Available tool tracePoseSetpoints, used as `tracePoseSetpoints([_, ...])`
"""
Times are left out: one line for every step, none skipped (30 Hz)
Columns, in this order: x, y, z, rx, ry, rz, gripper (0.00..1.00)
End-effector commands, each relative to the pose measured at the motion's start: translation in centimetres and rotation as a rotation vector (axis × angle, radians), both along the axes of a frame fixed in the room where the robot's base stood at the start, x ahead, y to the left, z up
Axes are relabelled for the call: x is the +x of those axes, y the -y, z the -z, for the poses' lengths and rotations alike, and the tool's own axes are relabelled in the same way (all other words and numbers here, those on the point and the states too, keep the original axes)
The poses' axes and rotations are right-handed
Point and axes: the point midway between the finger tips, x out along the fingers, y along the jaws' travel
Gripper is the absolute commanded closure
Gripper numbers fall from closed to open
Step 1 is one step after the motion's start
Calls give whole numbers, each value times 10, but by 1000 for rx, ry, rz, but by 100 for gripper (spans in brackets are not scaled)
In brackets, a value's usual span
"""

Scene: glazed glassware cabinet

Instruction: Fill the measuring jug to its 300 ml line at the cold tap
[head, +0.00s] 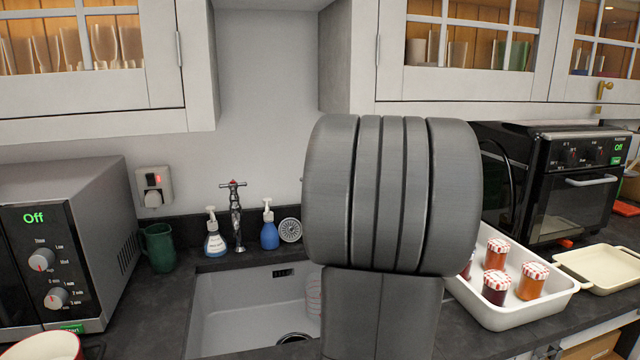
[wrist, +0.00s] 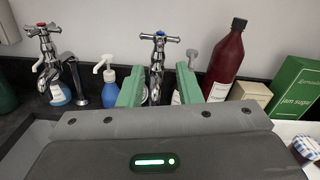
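The cold tap (wrist: 157,65), chrome with a cross handle and a blue cap, stands in the middle of the wrist view; my arm hides it in the head view. My gripper (wrist: 160,80) has two green fingers spread apart, empty, with the tap's body showing between them. I cannot tell whether the fingers reach around it or stop short. What looks like the clear measuring jug (head: 314,294), with reddish markings, stands in the sink (head: 240,307) at its right side, mostly hidden by my arm. Its water level and 300 ml line cannot be made out.
The red-capped hot tap (head: 236,215) stands to the left, between a clear soap bottle (head: 214,240) and a blue one (head: 269,232). A dark red bottle (wrist: 225,62) and a green box (wrist: 294,90) are at right. A white tray (head: 500,318) holds jam jars.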

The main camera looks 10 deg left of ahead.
Motion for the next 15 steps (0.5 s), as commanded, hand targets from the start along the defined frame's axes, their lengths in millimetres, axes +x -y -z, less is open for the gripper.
tracePoseSetpoints([10,-4,0,-1,-2,-2,69])
tracePoseSetpoints([15,-6,0,-2,-2,-2,69])
tracePoseSetpoints([22,-9,0,-1,-2,-2,69])
tracePoseSetpoints([27,-12,0,-1,-2,-2,69])
tracePoseSetpoints([32,-14,0,-1,-2,-2,69])
tracePoseSetpoints([39,-17,-1,-2,-2,-2,69])
tracePoseSetpoints([45,-19,0,-3,-1,-2,69])
tracePoseSetpoints([50,-21,0,-3,-1,-2,69])
tracePoseSetpoints([57,-24,0,-2,-2,-1,69])
tracePoseSetpoints([61,-26,-1,-2,-2,-1,69])
tracePoseSetpoints([66,-28,-1,-2,-2,-1,69])
tracePoseSetpoints([72,-30,0,-3,-1,-2,69])
tracePoseSetpoints([76,-32,-1,-3,-1,-2,69])
tracePoseSetpoints([80,-33,0,-4,-1,-2,69])
tracePoseSetpoints([84,-35,-1,-3,-1,-1,69])
